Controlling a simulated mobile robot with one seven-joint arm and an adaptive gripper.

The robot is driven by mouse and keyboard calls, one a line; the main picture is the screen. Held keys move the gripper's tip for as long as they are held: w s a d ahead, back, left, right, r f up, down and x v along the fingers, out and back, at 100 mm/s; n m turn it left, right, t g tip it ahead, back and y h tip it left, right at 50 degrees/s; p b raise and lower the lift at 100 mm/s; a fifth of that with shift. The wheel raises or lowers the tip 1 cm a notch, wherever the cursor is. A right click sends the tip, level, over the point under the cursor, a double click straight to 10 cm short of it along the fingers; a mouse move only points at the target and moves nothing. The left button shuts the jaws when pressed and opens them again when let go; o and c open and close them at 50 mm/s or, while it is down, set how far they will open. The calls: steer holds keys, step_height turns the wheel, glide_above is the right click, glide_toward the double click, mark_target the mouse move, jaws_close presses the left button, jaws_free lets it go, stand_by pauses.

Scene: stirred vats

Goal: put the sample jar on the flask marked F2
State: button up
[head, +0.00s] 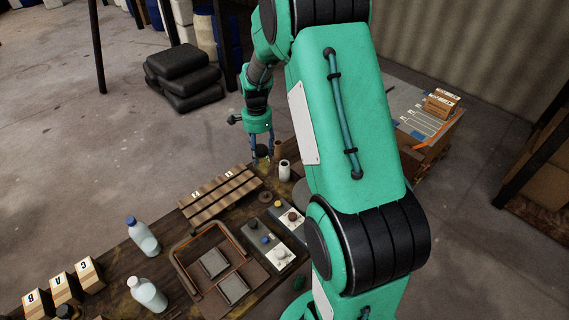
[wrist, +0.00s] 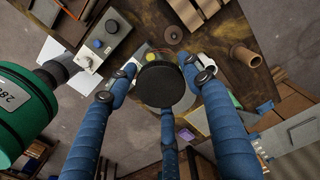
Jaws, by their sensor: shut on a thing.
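My gripper (wrist: 162,82) has blue fingers, closed around a round black thing with a flat dark top, which I take to be the sample jar (wrist: 160,86). Its body below the top is mostly hidden. In the head view my gripper (head: 262,152) hangs over the far end of the dark wooden bench, near a pale open cup (head: 284,170). I cannot read an F2 mark on anything, so I cannot tell which thing is that flask. A little yellow shows just behind the jar in the wrist view.
Grey knobbed units (head: 265,240) stand mid-bench beside a brown tray (head: 182,262). A slatted wooden rack (head: 220,195) is behind the tray. A brown cylinder (wrist: 246,56) stands right of my gripper.

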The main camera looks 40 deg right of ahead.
steer(key=s+d+m, duration=0.2)
steer(key=s+d, duration=0.6)
steer(key=d, duration=0.1)
step_height(320, 180, down, 11)
steer(key=shift+w+p, duration=0.35)
steer(key=shift+w+d, duration=0.1)
steer(key=shift+d, duration=0.1)
steer(key=w+d+f, duration=0.1)
steer(key=w+d, duration=0.7)
steer(key=w, duration=0.5)
steer(key=shift+d+f, duration=0.25)
steer(key=shift+w, duration=0.1)
steer(key=shift+f, duration=1.75)
steer(key=shift+f, duration=0.1)
